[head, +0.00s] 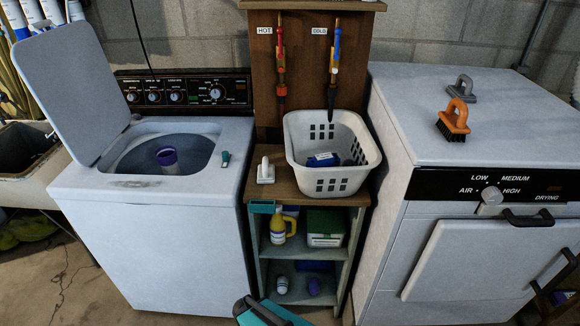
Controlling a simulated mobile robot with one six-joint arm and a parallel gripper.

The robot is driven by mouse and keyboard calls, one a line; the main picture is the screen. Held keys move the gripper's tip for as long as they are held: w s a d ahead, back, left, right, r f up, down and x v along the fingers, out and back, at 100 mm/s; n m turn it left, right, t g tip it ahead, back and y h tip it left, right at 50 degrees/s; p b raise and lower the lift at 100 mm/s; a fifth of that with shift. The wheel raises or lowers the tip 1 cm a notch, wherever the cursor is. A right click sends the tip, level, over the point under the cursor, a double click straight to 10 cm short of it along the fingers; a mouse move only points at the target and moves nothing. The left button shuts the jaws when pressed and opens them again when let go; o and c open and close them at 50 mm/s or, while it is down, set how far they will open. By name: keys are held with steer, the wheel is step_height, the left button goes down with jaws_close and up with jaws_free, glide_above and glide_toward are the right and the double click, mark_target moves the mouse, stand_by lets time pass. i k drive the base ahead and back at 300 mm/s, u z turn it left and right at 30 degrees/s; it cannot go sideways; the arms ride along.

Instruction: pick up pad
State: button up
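No thing in view is marked as the pad, and I cannot tell for certain which one it is. A grey block with an arched handle (462,89) lies on the dryer top near the back. A white piece with an upright handle (265,171) stands on the wooden shelf top, left of the basket. Both have the look of a handled pad. Nothing is seen touching either one. My gripper's fingertips do not show in the head view. A teal and dark part at the bottom edge may be mine, but I cannot tell.
An orange brush (453,121) lies just in front of the grey block. A white basket (333,180) holds a blue package (323,160). The washer (160,220) has its lid open at left. The dryer (480,145) stands at right. Shelves below hold bottles and a green box (325,227).

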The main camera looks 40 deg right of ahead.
mark_target(266, 173)
steer(key=z, duration=0.7)
steer(key=k, duration=1)
steer(key=u, duration=0.05)
steer(key=i, duration=0.85)
steer(key=z, duration=0.05)
